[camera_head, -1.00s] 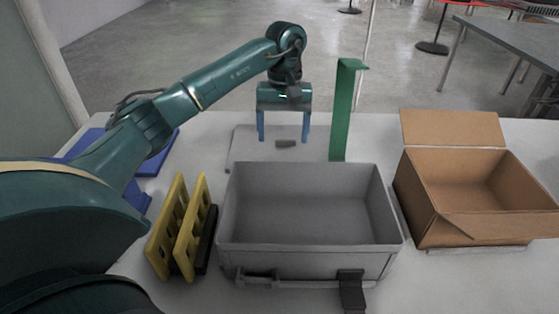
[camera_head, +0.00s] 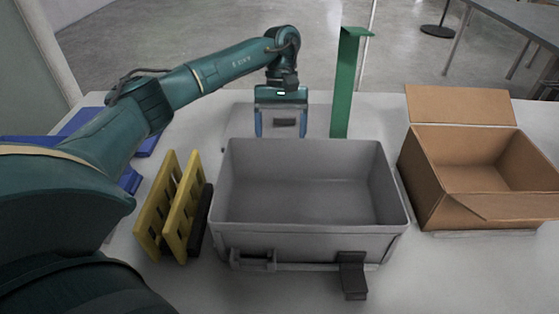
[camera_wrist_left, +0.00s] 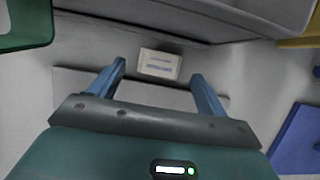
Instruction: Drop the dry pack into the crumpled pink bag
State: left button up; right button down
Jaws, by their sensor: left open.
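No pink bag shows in either view. My right gripper is out of view.
A grey open bin (camera_head: 310,240) stands in front of the gripper and looks empty. A green post (camera_head: 345,85) rises close to its right. An open cardboard box (camera_head: 440,200) is at right, yellow slotted panels (camera_head: 170,215) at left, blue pieces (camera_head: 85,122) farther left.

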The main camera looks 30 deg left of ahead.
pick_arm(q)
jog(key=x, duration=0.5)
jog(key=shift+s, duration=0.2)
jog(key=shift+c, duration=0.2)
jog(key=c, duration=1.1)
